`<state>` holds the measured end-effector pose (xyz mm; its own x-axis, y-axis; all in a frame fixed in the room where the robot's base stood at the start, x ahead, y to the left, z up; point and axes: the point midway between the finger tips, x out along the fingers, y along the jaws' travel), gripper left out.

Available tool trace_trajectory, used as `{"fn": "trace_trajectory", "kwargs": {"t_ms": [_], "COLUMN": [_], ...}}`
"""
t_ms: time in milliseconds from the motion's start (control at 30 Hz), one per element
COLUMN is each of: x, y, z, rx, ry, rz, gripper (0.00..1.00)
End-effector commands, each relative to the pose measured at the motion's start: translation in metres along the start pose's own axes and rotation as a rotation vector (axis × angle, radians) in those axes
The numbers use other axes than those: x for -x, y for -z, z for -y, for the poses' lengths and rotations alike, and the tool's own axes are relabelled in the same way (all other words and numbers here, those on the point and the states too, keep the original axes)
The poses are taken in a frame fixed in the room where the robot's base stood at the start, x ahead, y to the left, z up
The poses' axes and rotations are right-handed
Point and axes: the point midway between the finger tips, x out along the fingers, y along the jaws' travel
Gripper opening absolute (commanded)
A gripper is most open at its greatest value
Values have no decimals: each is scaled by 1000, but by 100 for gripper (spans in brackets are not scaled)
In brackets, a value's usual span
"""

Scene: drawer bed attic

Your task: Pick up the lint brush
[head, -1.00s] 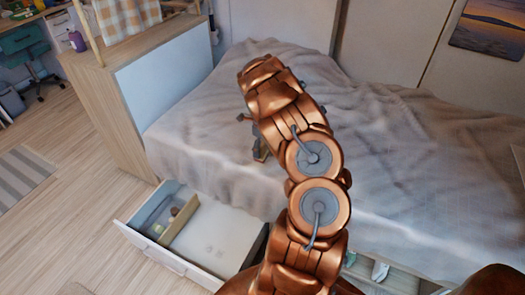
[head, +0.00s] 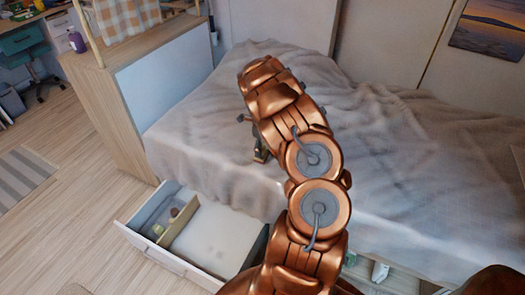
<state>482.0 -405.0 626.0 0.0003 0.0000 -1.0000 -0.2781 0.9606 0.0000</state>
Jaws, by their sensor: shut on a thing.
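My gripper (head: 259,147) is over the bed's grey blanket, below the bend of my copper arm. Only part of it shows, and the arm hides the rest. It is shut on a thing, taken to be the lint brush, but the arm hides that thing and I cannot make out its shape.
The bed (head: 400,170) has a rumpled grey cover. Below it an open drawer (head: 222,237) holds a few small items behind a divider at its left. A wooden cabinet (head: 105,105) stands left of the bed.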

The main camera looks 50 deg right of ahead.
Motion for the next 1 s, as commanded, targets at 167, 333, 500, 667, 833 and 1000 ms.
{"fn": "trace_trajectory", "kwargs": {"t_ms": [167,333,500,667,833,1000], "x": [4,18,36,38,39,42], "y": [0,-1,3,15,31,50], "z": [0,0,-3,-12,-26,-42], "rx": [0,1,-1,-1,-2,-3], "ry": [1,2,-3,2,-2,-1], "rz": [0,2,-1,-2,-1,-1], "gripper": [20,19,19,19,19,19]}}
